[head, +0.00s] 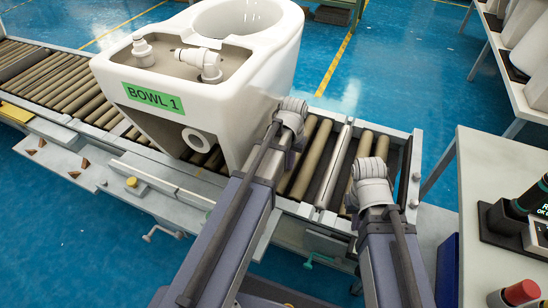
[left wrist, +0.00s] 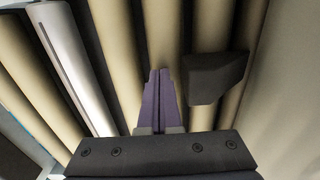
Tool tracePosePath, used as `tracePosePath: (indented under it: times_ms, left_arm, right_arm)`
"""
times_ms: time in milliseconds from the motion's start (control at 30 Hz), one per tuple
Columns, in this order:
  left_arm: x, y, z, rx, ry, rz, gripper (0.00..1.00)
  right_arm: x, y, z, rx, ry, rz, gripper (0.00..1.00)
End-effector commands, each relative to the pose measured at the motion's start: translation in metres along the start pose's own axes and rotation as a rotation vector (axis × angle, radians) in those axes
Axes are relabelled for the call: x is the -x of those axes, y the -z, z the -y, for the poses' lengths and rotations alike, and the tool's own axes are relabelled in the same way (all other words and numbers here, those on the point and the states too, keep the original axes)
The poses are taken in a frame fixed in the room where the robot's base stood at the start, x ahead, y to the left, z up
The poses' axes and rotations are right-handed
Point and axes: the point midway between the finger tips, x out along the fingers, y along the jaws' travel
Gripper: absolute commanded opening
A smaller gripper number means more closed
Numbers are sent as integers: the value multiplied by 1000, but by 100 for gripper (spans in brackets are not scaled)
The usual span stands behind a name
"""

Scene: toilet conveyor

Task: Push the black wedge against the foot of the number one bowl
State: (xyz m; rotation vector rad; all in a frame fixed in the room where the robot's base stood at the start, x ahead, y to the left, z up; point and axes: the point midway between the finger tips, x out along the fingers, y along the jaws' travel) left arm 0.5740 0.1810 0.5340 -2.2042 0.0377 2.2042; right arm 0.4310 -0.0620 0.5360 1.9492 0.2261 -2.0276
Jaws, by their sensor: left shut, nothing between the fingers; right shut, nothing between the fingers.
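The white number one bowl (head: 236,95), with a green "BOWL 1" label (head: 154,97), stands on the roller conveyor. Its pale side (left wrist: 288,95) fills the right of the left wrist view. The black wedge (left wrist: 215,77) lies on the rollers between my left fingers and that side, close to the bowl; contact cannot be made out. My left gripper (left wrist: 160,90) is shut and empty, pointing at the rollers just left of the wedge, with a narrow gap in the picture. In the head view the wedge and both grippers' fingers are hidden; only my wrists show, the right one over the conveyor's right end.
A silver bar (head: 334,165), also in the left wrist view (left wrist: 70,55), crosses the conveyor among the tan rollers (head: 304,158). The conveyor's end rail (head: 411,170) lies right. A bench (head: 490,160) with a dark device and a red-capped item stands at right.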

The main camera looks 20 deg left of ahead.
Motion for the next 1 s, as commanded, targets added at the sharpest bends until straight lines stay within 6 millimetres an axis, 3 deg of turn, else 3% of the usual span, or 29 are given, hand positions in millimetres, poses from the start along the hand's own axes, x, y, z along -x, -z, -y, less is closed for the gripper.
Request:
tracePosePath:
  times_ms: [1000]
  left_arm:
    - [0,0,14,0,0,0,0]
  right_arm:
    - [0,0,0,0,0,0,0]
